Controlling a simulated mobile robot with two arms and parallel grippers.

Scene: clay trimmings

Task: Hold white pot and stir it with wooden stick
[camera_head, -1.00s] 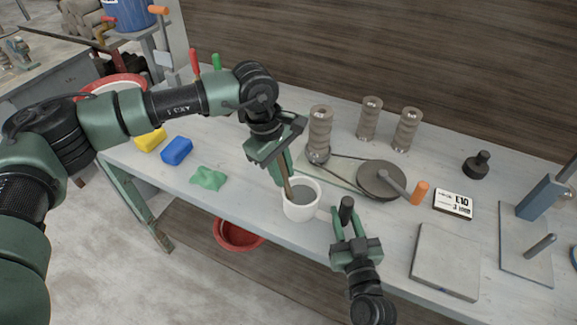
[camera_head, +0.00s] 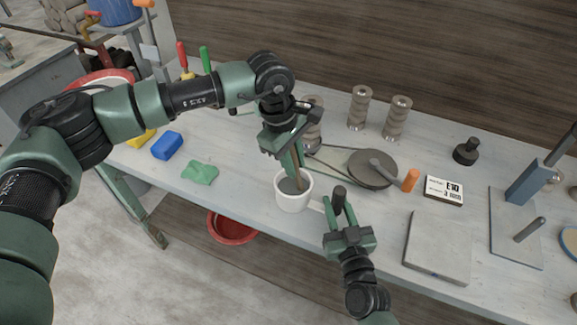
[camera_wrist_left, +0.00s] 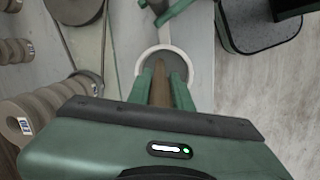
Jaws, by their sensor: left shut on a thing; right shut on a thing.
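The white pot (camera_head: 292,201) stands upright at the front edge of the table, with grey contents inside. My left gripper (camera_head: 295,165) is above it, shut on the brown wooden stick (camera_head: 298,179), whose lower end is inside the pot near its right side. The left wrist view shows the stick (camera_wrist_left: 161,92) between the two green fingers, with the pot's white rim (camera_wrist_left: 147,54) beyond. My right gripper (camera_head: 338,210) is to the right of the pot, shut at the end of its handle. A dark upright cylinder shows between its fingers; the exact grip is partly hidden.
Behind the pot is a belt-driven wheel (camera_head: 372,170) with an orange-handled crank (camera_head: 410,181). Several ribbed rollers (camera_head: 359,108) stand behind it. A green cloth (camera_head: 200,172) and blue block (camera_head: 167,145) lie left. A grey slab (camera_head: 437,247) lies right. A red bowl (camera_head: 232,228) is below the table.

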